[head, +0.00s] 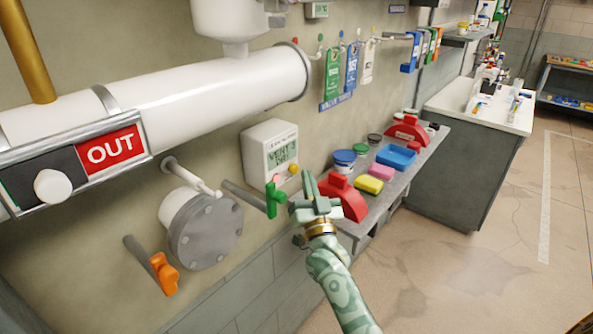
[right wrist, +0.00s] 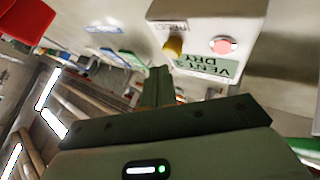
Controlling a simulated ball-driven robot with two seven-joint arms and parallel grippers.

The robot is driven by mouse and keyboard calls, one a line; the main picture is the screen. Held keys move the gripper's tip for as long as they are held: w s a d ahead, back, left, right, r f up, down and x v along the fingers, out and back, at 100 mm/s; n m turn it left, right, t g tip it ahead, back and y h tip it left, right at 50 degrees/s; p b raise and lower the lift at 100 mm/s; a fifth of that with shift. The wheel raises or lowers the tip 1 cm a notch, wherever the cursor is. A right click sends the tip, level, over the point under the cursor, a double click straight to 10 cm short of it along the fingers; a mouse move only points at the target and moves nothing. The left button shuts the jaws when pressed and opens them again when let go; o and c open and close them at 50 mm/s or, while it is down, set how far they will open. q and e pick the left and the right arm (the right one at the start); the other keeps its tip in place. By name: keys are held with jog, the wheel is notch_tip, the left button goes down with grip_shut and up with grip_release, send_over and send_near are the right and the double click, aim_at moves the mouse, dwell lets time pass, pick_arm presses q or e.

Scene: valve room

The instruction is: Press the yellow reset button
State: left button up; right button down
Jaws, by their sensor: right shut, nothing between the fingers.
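The yellow reset button (head: 293,168) is on the lower right front of a white wall box (head: 259,143) with a green display. A pink-red button (head: 277,179) is beside it. In the right wrist view the yellow button (right wrist: 173,47) and the red button (right wrist: 222,45) show upside down beside the green label (right wrist: 205,66). My right gripper (head: 308,181) is shut and empty, just right of and below the yellow button. In the right wrist view its fingertips (right wrist: 158,72) sit just short of the yellow button, with a small gap visible. My left gripper is out of view.
A green valve handle (head: 271,200) is just left of my right gripper. An orange handle (head: 163,273) is lower left. A shelf (head: 424,151) with red holders, a yellow sponge (head: 369,184) and jars is to the right. The floor at right is clear.

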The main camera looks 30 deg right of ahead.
jog(key=shift+w, duration=0.15)
jog(key=shift+w+a, duration=0.2)
jog(key=shift+w, duration=0.05)
jog(key=shift+w+a, duration=0.2)
jog(key=shift+w, duration=0.25)
dwell(0.7)
dwell(0.4)
jog(key=shift+s+d+p, duration=0.35)
jog(key=shift+s+p, duration=0.1)
jog(key=shift+s, duration=0.4)
